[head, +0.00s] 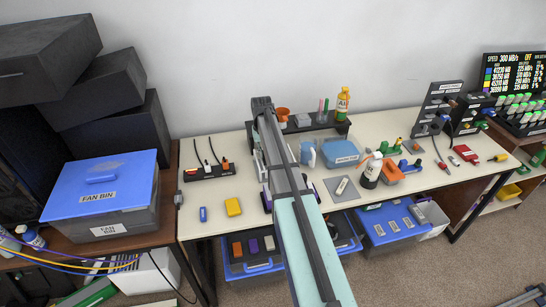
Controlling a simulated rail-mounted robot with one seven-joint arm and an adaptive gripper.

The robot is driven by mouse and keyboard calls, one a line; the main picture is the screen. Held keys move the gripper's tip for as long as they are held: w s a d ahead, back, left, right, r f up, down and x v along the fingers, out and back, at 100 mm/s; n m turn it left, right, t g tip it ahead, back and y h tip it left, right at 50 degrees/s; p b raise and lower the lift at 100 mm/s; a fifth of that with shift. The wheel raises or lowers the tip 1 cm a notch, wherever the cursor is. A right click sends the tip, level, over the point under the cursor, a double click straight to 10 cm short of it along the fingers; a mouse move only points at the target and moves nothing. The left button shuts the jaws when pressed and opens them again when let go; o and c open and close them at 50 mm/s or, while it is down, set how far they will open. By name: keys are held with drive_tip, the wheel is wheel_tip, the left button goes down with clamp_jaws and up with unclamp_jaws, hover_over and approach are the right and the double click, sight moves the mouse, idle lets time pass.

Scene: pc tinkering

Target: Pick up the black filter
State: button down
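No thing can be made out for certain as the black filter in the head view. A blue-rimmed bin (236,272) under the table's front edge holds several small blocks, among them an orange block (237,249), a purple block (253,246) and a dark one. Part of this bin is hidden behind my arm. My arm reaches up across the middle of the picture and covers the table centre. Small dark parts show at its left and right edges, but I cannot tell whether they belong to my gripper. Its fingertips cannot be made out.
A blue-lidded fan bin (100,190) stands at the left. Another blue bin (385,237) is below.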

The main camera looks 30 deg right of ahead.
drive_tip(key=shift+w+a+r+p, duration=0.1)
drive_tip(key=shift+a+r+p, duration=0.15)
drive_tip(key=shift+r+p, duration=0.5)
drive_tip(key=shift+a+r+p, duration=0.25)
drive_tip(key=shift+r+p, duration=0.05)
drive_tip(key=shift+r, duration=0.7)
idle(1.0)
drive_tip(key=shift+r, duration=0.1)
wheel_tip(320, 180, up, 5)
drive_tip(key=p, duration=0.2)
drive_tip(key=shift+p, duration=0.3)
idle(0.3)
